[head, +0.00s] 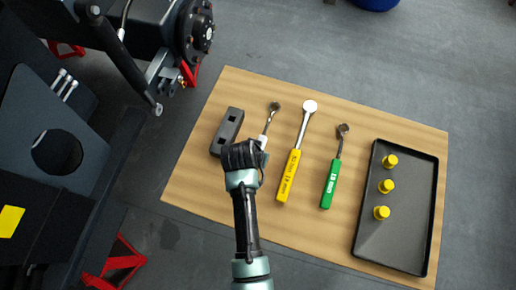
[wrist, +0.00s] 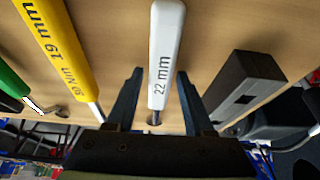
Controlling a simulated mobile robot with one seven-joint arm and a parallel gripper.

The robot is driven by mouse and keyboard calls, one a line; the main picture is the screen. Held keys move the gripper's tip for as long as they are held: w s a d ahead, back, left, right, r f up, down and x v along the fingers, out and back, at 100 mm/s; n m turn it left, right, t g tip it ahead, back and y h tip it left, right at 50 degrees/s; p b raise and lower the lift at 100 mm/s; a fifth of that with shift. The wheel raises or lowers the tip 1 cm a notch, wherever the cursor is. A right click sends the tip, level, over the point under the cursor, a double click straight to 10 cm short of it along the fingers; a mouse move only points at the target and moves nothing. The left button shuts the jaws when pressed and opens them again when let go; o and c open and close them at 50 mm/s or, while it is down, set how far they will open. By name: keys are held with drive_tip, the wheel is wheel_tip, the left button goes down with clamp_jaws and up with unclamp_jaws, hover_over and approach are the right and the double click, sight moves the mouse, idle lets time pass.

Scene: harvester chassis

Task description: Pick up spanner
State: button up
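Three spanners lie on the wooden board. The one by my gripper has a white handle marked 22 mm; its metal shaft (head: 268,124) shows in the head view, and its white handle (wrist: 166,45) in the wrist view. A yellow spanner marked 19 mm (head: 289,176) and a green-handled spanner (head: 331,184) lie to its right. My gripper (head: 245,154) is over the white handle and hides most of it in the head view. In the wrist view my gripper (wrist: 160,74) is open, with one finger on each side of the white spanner and gaps visible between.
A dark grey block with square holes (head: 227,131) lies close left of my gripper. A black tray (head: 362,232) with three yellow-topped pieces stands at the right of the board (head: 200,185). The dark chassis (head: 60,150) fills the left side.

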clamp_jaws()
idle(1.1)
